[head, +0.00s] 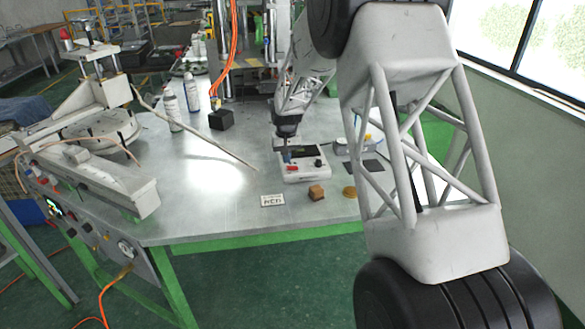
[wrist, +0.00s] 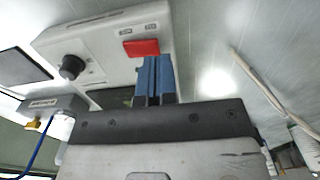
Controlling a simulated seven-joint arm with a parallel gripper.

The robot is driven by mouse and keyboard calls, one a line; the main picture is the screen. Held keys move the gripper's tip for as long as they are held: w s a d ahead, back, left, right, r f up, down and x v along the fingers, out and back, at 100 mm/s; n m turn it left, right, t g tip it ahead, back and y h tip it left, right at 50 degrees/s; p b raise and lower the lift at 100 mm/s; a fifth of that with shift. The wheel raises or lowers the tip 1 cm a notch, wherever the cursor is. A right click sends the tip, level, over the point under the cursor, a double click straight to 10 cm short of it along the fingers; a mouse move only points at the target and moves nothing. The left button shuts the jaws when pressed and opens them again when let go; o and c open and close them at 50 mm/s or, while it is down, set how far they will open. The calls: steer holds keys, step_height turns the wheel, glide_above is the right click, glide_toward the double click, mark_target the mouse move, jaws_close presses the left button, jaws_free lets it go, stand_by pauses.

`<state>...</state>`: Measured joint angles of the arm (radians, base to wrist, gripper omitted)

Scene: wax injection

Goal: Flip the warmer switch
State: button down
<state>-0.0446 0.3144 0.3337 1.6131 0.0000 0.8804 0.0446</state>
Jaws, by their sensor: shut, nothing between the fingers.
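The warmer (head: 310,176) is a white box on the table in the head view. It also shows in the wrist view (wrist: 105,38). Its red switch (wrist: 141,48) lies just beyond my fingertips in the wrist view, and it shows as a small red patch (head: 292,169) in the head view. A black knob (wrist: 72,66) is on the same panel. My gripper (wrist: 154,62) has blue fingers shut together, empty, pointing at the warmer close to the switch. In the head view my gripper (head: 287,157) is over the warmer's left side. I cannot tell whether the fingertips touch the switch.
A thin rod (head: 205,135) stretches across the table to the left. White bottles (head: 172,108) stand farther back. The table's left middle is clear.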

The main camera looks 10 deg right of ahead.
mark_target(287, 169)
steer(key=shift+f, duration=1.35)
stand_by(1.6)
steer(key=shift+r, duration=3.45)
steer(key=shift+r, duration=0.1)
